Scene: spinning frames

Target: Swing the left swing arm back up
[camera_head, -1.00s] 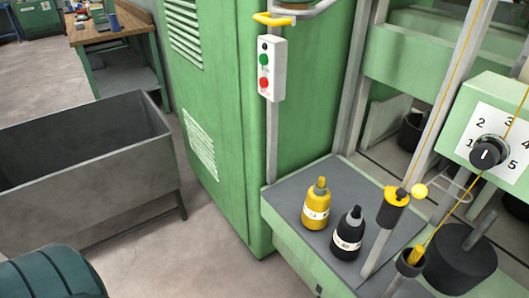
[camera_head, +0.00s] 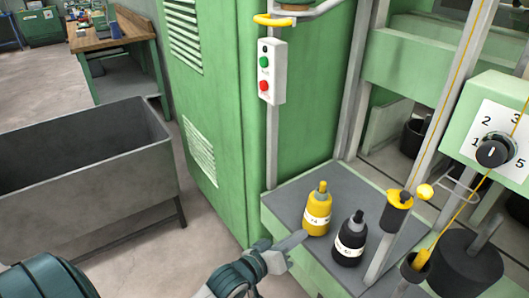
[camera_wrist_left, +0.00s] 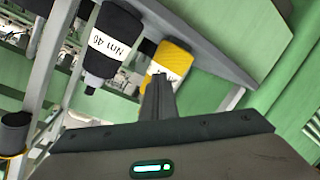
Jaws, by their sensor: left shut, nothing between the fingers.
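My left gripper (camera_head: 303,237) reaches in from the bottom, at the front left edge of the grey shelf. Its fingers are shut with nothing between them. Their tips point at the yellow bottle (camera_head: 317,212) and look close to it; I cannot tell whether they touch. In the left wrist view the shut fingers (camera_wrist_left: 158,96) show in front of the yellow bottle (camera_wrist_left: 171,61). A pale slanted bar (camera_head: 440,120) stands at the right, with a yellow thread along it. I cannot tell for sure which part is the left swing arm. My right gripper is not in view.
A black bottle (camera_head: 349,243) stands right of the yellow one. A button box (camera_head: 264,72) hangs on a post by the green cabinet (camera_head: 213,120). A yellow ring (camera_head: 274,20) is above it. A numbered dial (camera_head: 492,152) is at right. A grey bin (camera_head: 90,165) stands left.

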